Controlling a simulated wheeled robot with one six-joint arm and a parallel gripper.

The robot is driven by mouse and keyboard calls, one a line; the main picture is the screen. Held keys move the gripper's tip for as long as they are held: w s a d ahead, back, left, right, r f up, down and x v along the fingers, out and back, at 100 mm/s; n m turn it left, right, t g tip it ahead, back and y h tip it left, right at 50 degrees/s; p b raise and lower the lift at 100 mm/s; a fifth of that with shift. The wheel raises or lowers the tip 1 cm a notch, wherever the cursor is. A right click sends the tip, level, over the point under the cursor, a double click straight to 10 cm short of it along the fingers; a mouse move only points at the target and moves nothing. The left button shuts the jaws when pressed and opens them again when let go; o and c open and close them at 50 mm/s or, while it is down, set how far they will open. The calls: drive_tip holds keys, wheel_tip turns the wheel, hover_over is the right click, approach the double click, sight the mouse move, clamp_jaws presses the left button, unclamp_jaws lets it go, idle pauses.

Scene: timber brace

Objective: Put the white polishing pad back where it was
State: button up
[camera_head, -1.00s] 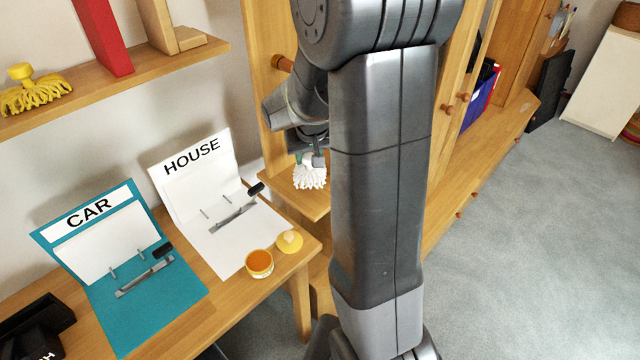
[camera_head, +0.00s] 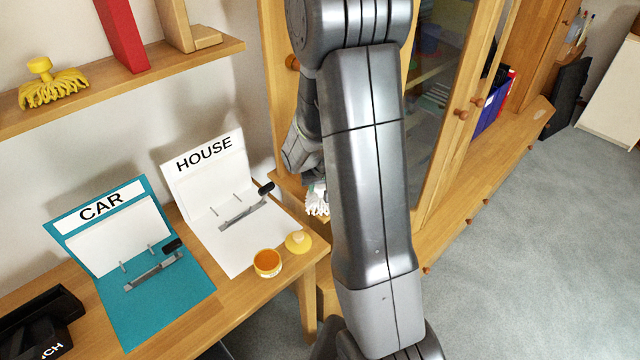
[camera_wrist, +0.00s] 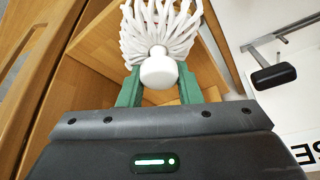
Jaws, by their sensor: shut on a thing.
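The white polishing pad has many stringy strands and a round white knob. In the wrist view the pad (camera_wrist: 160,35) is at the top middle, with its knob between the two green fingertips of my gripper (camera_wrist: 158,88), which is shut on it. In the head view the white strands (camera_head: 317,203) show only partly beside my arm, over a low wooden shelf; my arm hides the rest and the gripper itself. I cannot tell whether the pad touches the shelf.
A similar yellow pad (camera_head: 52,84) sits on the wall shelf (camera_head: 130,84). The desk holds a white HOUSE binder (camera_head: 235,215), a teal CAR binder (camera_head: 165,300), an orange-filled jar (camera_head: 267,263) and its yellow lid (camera_head: 298,242). A glass-doored cabinet (camera_head: 440,110) stands right of my arm.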

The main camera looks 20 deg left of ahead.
drive_tip(key=o, duration=0.9)
drive_tip(key=shift+o, duration=0.2)
drive_tip(key=shift+r, duration=0.1)
drive_tip(key=v, duration=1.2)
